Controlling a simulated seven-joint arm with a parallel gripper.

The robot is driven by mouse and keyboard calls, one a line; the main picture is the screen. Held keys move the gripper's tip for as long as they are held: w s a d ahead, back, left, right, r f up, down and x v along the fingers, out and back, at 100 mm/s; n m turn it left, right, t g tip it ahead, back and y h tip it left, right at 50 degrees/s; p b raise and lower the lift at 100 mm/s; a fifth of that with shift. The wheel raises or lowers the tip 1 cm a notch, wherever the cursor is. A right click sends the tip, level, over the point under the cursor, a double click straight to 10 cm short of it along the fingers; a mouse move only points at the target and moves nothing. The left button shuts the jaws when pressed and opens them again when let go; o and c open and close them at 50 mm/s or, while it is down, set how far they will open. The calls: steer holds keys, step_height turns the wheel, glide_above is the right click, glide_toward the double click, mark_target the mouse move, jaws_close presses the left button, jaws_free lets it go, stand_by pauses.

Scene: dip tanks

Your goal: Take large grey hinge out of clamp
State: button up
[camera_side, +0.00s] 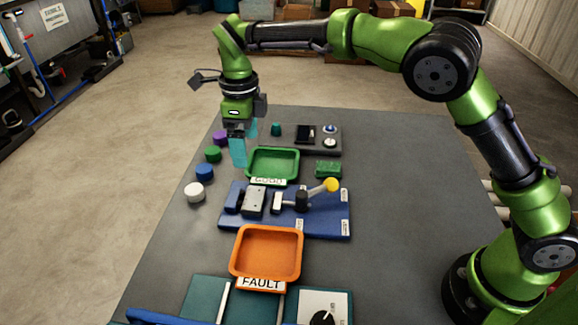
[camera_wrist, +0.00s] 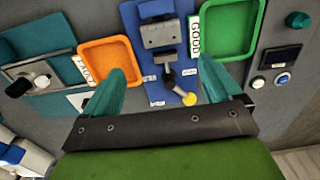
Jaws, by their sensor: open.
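The large grey hinge (camera_side: 254,201) lies on the blue clamp board (camera_side: 330,225), between a dark block on its left and the clamp. It also shows near the top of the wrist view (camera_wrist: 161,33). The clamp (camera_side: 301,201) has a lever ending in a yellow knob (camera_side: 331,185), tilted up to the right. I cannot tell whether the clamp presses on the hinge. My gripper (camera_side: 245,143) is open and empty, with teal fingers pointing down, well above the table near the far side of the green tray. In the wrist view, its fingers (camera_wrist: 163,72) are spread apart.
The empty green GOOD tray (camera_side: 273,162) stands beyond the clamp board; the empty orange FAULT tray (camera_side: 267,252) is nearer. White, blue, green and purple round pieces (camera_side: 204,172) line the table's left edge. A grey button panel (camera_side: 318,140) is behind. The table's right side is clear.

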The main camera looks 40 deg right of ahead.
mark_target(253, 197)
steer(key=f, duration=1.5)
steer(key=shift+d+f, duration=0.2)
steer(key=shift+f, duration=0.05)
steer(key=c, duration=1.1)
steer(key=shift+r, duration=0.15)
steer(key=shift+c, duration=0.5)
